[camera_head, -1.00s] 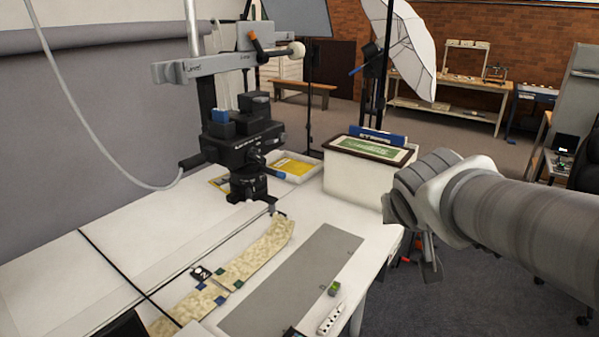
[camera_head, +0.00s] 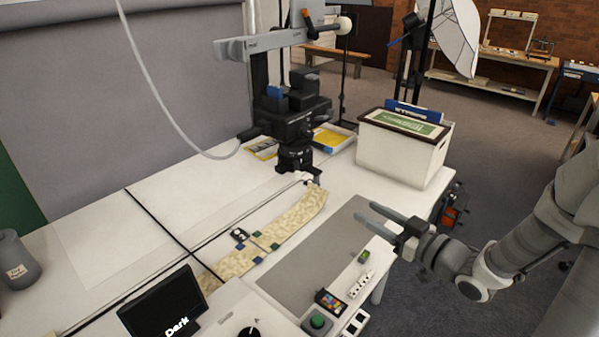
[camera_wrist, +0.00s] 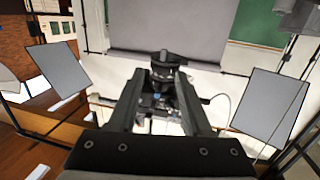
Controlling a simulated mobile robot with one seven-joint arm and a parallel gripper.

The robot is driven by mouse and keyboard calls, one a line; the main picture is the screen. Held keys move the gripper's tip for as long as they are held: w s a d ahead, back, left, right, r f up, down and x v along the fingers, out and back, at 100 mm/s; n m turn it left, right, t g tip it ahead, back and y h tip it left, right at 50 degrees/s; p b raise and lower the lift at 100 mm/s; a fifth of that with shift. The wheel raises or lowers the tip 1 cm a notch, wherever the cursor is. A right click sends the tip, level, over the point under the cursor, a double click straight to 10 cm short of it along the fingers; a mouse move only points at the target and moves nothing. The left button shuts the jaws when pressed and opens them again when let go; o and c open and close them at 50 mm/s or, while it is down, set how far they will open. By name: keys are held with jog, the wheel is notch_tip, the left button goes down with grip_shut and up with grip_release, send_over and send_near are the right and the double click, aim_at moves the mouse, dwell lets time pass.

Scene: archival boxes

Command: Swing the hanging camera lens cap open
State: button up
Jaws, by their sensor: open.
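A black camera (camera_head: 292,115) hangs lens-down from a grey arm on a column at the back of the white table. Its lens (camera_head: 295,157) points at the table. A small dark piece with a light tip (camera_head: 306,178) shows just below the lens; I cannot tell whether it is the lens cap. My gripper (camera_head: 376,216) is open and empty, over the grey mat's right edge, to the right of and in front of the camera. In the wrist view the camera (camera_wrist: 160,85) shows between and beyond my open fingers (camera_wrist: 162,78).
A white box (camera_head: 402,150) with a framed green card on top stands at the back right. A beige strip (camera_head: 295,220) and a grey mat (camera_head: 310,262) lie on the table (camera_head: 120,250). A dark screen (camera_head: 165,302) stands in front. A cable hangs left of the camera.

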aim_at(318, 179)
jog(key=shift+y, duration=0.3)
jog(key=p+x, duration=0.1)
jog(key=x, duration=1)
jog(key=r+p+x, duration=0.1)
jog(key=x, duration=0.5)
jog(key=shift+s+a+r+p, duration=0.1)
jog(key=shift+s+a+p, duration=0.1)
jog(key=shift+p, duration=0.1)
grip_shut()
dwell(0.5)
